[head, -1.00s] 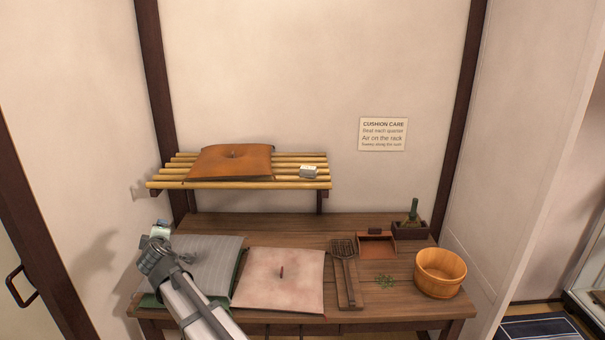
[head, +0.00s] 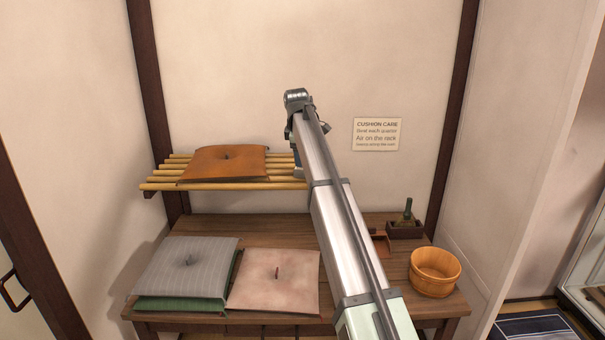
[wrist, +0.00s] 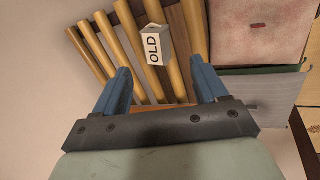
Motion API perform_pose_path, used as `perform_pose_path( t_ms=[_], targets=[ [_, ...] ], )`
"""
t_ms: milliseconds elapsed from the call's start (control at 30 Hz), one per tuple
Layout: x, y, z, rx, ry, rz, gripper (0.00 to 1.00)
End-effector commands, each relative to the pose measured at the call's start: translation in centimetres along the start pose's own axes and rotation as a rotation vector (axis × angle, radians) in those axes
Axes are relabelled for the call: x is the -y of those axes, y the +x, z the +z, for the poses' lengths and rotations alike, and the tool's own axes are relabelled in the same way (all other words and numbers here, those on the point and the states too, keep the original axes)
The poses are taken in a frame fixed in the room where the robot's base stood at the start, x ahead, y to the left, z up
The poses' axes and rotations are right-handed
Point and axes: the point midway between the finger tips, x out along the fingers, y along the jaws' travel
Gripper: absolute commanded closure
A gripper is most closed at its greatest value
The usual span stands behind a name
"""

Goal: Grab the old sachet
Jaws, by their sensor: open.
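The old sachet is a small white block (wrist: 153,46) with "OLD" printed on one side. In the wrist view it sits on the bamboo slats of the wall rack (wrist: 104,38), just beyond my fingertips and between their lines. My gripper (wrist: 162,70) has two blue fingers spread apart with nothing between them; it is above the rack, pointing down at the sachet, and is not touching it. In the head view my arm hides the sachet and most of the gripper at the right end of the rack (head: 160,186).
An orange cushion (head: 225,163) lies on the rack's left part. Below, the table (head: 300,227) holds a grey cushion (head: 187,262) on a green one, a pink cushion (head: 274,279), a wooden tub (head: 435,270) and a dark planter (head: 404,229). A sign (head: 377,134) hangs on the wall.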

Motion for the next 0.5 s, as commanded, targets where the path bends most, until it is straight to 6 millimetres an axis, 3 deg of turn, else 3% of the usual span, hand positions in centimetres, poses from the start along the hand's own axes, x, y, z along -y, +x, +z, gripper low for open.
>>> perform_pose_path(
  t_ms=[33,200,500],
  targets=[
    [-1.7,-0.1,1.1,-0.048,0.033,-0.056,0.28],
    [-4.1,-1.3,3.7,-0.219,0.103,-0.227,0.28],
    [-5.8,-3.3,6.2,-0.374,0.135,-0.361,0.28]
  ],
)
